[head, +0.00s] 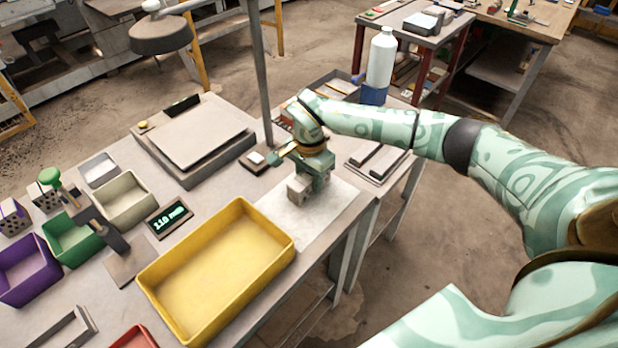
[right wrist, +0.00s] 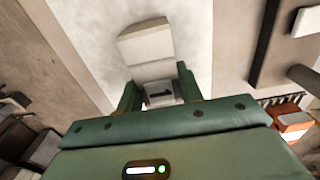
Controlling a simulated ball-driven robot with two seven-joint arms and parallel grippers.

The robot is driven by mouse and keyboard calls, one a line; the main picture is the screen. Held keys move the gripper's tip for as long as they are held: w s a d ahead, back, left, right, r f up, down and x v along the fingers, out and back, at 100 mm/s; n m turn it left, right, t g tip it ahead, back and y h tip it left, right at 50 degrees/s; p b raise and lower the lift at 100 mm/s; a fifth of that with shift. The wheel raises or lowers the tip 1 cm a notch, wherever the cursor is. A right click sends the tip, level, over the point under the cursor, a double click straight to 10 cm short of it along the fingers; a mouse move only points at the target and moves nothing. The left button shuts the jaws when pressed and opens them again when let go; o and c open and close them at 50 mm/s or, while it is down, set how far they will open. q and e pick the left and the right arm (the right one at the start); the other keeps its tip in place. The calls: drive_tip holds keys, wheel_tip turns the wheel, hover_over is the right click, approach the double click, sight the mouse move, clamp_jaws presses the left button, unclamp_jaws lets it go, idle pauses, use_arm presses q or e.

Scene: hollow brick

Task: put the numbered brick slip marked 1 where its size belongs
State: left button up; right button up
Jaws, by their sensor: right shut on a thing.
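My right gripper (head: 304,184) is shut on a small pale grey brick slip (right wrist: 160,94) over the white sheet at the table's right side. The slip's face between the fingers carries a dark mark, like a 1 seen sideways. A pale block-shaped part (right wrist: 146,44) shows just beyond it in the right wrist view; I cannot tell whether it is the same piece. Small grey blocks also show under the gripper in the head view. A small display (head: 169,217) reads 110 mm. Bins stand at the left: purple (head: 28,274), green (head: 72,240) and beige (head: 122,201). My left gripper is out of view.
A large empty yellow tray (head: 213,270) lies left of the white sheet (head: 338,203). A flat grey scale-like device (head: 193,133) and a lamp post (head: 262,75) stand behind. A white bottle (head: 381,58) is at the back right. A red bin (head: 135,338) is at the front.

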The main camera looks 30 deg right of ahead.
drive_tip(key=shift+f, duration=0.1)
drive_tip(key=o, duration=1.1)
drive_tip(key=shift+o, duration=0.2)
wheel_tip(320, 180, up, 12)
drive_tip(key=p, duration=0.2)
